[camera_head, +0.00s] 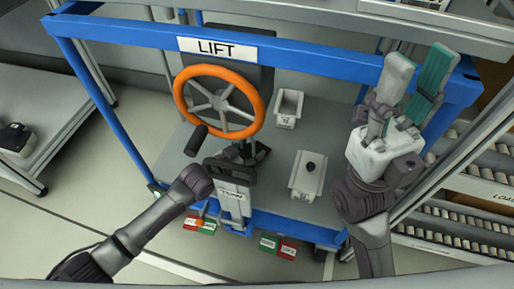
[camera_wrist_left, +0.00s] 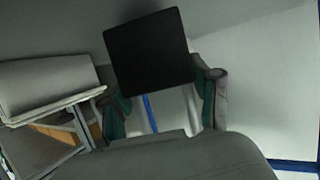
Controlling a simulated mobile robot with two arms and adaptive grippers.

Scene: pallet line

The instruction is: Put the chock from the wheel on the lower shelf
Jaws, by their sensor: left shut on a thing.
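My left gripper (camera_head: 246,153) reaches in over the grey deck below the orange handwheel, with its wrist toward me and its fingers pointing away. In the left wrist view its green-padded fingers (camera_wrist_left: 163,103) are shut on a black, square-faced block, the chock (camera_wrist_left: 150,52). In the head view only a dark bit of the chock (camera_head: 262,150) shows beyond the gripper; the rest is hidden. The orange handwheel (camera_head: 258,103) stands on the lift, just beyond the gripper. My right gripper (camera_head: 416,80) is open and empty, raised in front of the blue rail at the right.
The blue LIFT frame (camera_head: 310,57) surrounds the grey deck (camera_head: 180,160). Two pale trays (camera_head: 287,122) (camera_head: 303,189) are on its right part. A grey bench (camera_head: 45,105) holds a dark device (camera_head: 15,139) at the left. Roller tracks (camera_head: 450,228) run at the right.

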